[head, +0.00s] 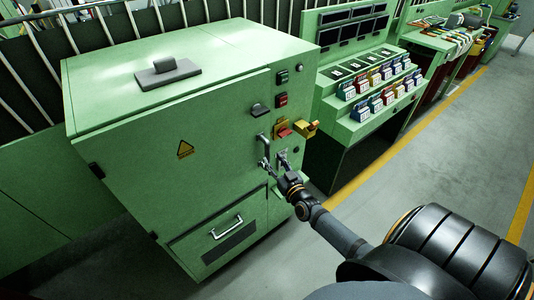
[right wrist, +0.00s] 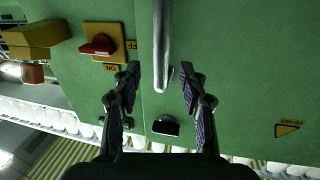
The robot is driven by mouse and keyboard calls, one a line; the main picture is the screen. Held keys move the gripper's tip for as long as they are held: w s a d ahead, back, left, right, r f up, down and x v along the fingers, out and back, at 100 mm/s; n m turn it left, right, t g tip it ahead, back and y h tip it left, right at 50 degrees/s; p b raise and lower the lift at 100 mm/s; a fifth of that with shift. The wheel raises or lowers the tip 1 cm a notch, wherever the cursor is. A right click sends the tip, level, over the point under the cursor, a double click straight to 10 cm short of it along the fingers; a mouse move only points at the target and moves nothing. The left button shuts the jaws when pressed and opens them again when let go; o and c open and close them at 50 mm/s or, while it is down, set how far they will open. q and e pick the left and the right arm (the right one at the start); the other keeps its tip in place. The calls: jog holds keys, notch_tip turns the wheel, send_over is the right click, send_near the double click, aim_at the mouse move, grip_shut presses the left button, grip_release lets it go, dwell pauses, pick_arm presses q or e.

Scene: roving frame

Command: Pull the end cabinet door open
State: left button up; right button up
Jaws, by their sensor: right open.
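The green end cabinet (head: 205,55) stands at the left in the head view. Its front door (head: 150,150) has hinges at its left edge, a yellow warning triangle, and looks shut. The upright metal door handle (head: 264,148) is near the door's right edge. My right gripper (head: 274,163) is open at the handle's lower part. In the right wrist view, the handle bar (right wrist: 161,45) runs down between the two open fingertips of the gripper (right wrist: 160,75), apart from both in the picture. How deep it sits between them I cannot tell. My left gripper is not in view.
A red switch on a yellow plate (right wrist: 97,45) and a yellow block (head: 306,128) stick out just right of the handle in the head view. A drawer (head: 222,232) is below the door. A green console (head: 360,85) stands at the right. Floor in front is clear.

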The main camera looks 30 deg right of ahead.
aim_at(268, 155)
jog(key=w, duration=0.2)
jog(key=w+b, duration=0.1)
jog(key=w, duration=0.2)
jog(key=shift+d+f, duration=0.15)
jog(key=shift+w, duration=0.25)
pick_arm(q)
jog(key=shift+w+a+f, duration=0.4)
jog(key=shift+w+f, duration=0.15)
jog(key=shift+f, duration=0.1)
pick_arm(e)
jog(key=shift+w, duration=0.1)
jog(key=shift+c, duration=0.5)
jog(key=shift+d, duration=0.1)
grip_shut()
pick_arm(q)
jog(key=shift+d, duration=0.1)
